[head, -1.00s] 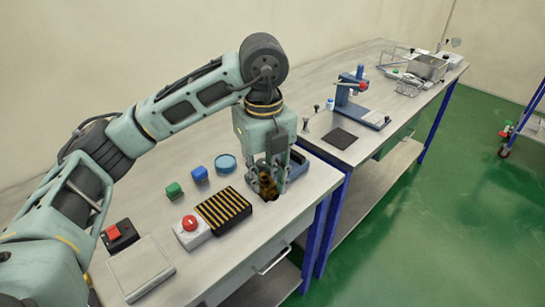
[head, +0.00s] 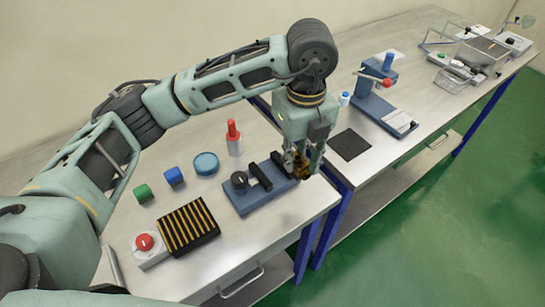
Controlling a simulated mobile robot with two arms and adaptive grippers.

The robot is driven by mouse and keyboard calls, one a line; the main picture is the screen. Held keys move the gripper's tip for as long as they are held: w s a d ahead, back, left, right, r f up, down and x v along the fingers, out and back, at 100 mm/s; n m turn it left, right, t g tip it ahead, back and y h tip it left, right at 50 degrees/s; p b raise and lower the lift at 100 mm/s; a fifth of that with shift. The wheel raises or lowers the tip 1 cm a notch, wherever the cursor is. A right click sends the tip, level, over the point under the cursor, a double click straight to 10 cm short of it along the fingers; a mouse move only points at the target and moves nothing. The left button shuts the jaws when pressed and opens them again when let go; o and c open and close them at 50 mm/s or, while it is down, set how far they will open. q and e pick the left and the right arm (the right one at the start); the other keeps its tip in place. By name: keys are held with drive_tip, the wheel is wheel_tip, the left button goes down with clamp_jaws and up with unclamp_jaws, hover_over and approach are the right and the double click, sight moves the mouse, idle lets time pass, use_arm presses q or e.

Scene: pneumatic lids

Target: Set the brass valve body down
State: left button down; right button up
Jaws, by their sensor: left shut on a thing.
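My left gripper (head: 301,158) points down at the right end of the near bench, shut on the brass valve body (head: 302,171). The fingers cover much of the valve body, a small dark golden piece. It is beside the right end of a blue fixture (head: 245,202) with black blocks and a round black knob. I cannot tell whether the valve body touches the bench or fixture. My right gripper is not in view.
A dark mat (head: 350,145) and blue press (head: 383,108) are on the far bench.

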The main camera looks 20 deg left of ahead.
use_arm(q)
drive_tip(key=w+a+f, duration=0.1)
drive_tip(key=a, duration=0.1)
drive_tip(key=w+a+f+p, duration=0.1)
drive_tip(key=a+f, duration=0.1)
drive_tip(key=w+a+f+p, duration=0.1)
drive_tip(key=w+a, duration=0.1)
drive_tip(key=a, duration=0.1)
drive_tip(key=shift+a+f, duration=0.1)
drive_tip(key=shift+f, duration=0.3)
drive_tip(key=shift+f+p, duration=0.35)
drive_tip(key=shift+p, duration=0.2)
wheel_tip(320, 180, down, 2)
drive_tip(key=shift+f+p, duration=0.2)
drive_tip(key=shift+p, duration=0.35)
drive_tip(key=shift+f, duration=0.45)
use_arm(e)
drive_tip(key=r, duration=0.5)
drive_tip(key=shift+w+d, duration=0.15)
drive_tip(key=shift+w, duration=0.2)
